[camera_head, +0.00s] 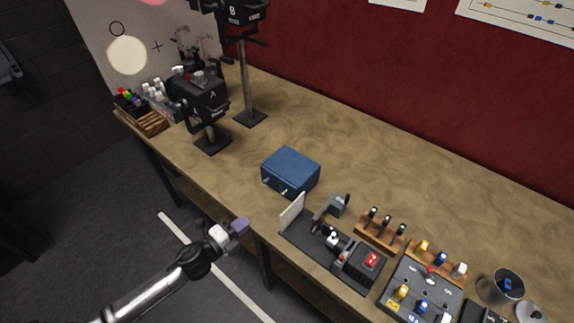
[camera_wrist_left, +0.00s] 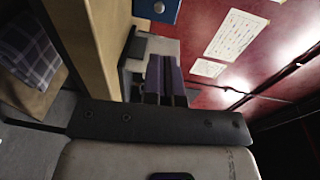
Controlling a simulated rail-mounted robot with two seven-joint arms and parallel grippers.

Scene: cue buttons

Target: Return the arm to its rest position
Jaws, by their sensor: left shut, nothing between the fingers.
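My left gripper (camera_head: 239,227) shows in the head view at the lower middle, in front of the table's front edge and apart from everything on the table. Its purple fingers are together with nothing held. The left wrist view shows the same closed fingers (camera_wrist_left: 166,80) in front of the grey gripper body. My left arm comes in from the lower left of the head view. My right gripper is in neither view.
The long wooden table (camera_head: 400,165) runs across the head view. On it stand a blue box (camera_head: 290,170), a dark device with a red switch (camera_head: 345,255), a control panel with buttons (camera_head: 420,295) and a metal cup (camera_head: 500,287). Two black stands (camera_head: 212,135) are further back.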

